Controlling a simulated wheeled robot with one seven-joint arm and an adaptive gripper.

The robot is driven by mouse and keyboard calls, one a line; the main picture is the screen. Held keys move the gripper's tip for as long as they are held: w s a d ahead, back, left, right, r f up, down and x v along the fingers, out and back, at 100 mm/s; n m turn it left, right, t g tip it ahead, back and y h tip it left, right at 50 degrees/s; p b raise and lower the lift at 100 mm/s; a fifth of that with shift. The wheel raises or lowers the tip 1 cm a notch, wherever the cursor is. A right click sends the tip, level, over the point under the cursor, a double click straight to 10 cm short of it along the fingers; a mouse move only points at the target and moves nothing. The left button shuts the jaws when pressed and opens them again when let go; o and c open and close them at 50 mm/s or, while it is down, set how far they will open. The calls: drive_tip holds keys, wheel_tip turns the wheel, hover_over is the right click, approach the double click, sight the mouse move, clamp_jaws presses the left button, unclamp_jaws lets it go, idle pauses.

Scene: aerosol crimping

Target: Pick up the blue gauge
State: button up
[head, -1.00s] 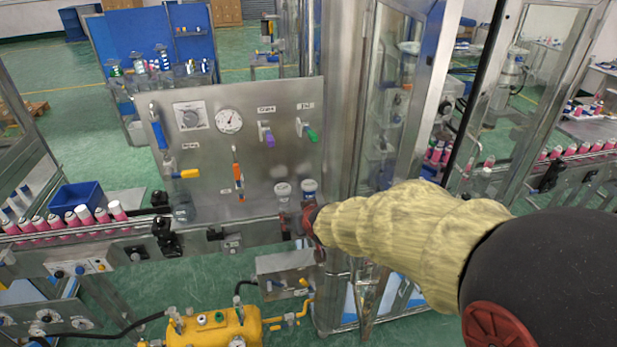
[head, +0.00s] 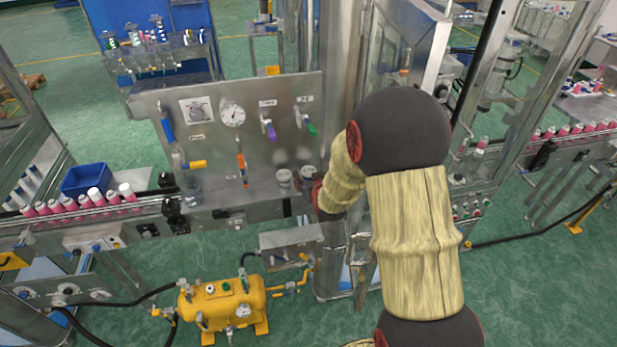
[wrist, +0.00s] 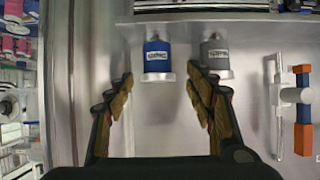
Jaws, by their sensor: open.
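The blue gauge (wrist: 157,58) is a short blue cylinder with a white label and a pale rim, seen in the wrist view. In the head view its pale top (head: 309,173) shows at the right of a pair, its lower part partly hidden. My gripper (wrist: 160,82) is open and empty. Its two fingers point toward the blue gauge, one on each side in the picture, with no clear contact visible. In the head view my gripper (head: 317,191) is mostly hidden behind my wrist.
A grey gauge (wrist: 215,55) stands close beside the blue one, near my right finger in the wrist view. An orange and blue tool (wrist: 303,110) is mounted farther right. A steel panel (head: 220,150) with dial and valves stands behind; a frame post is close right.

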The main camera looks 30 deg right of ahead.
sight(308, 172)
drive_tip(key=shift+p+x, duration=0.95)
drive_tip(key=shift+x, duration=1.45)
drive_tip(key=shift+d+f, duration=0.1)
drive_tip(key=shift+s, duration=0.1)
drive_tip(key=shift+c, duration=0.8)
drive_tip(key=c, duration=1.1)
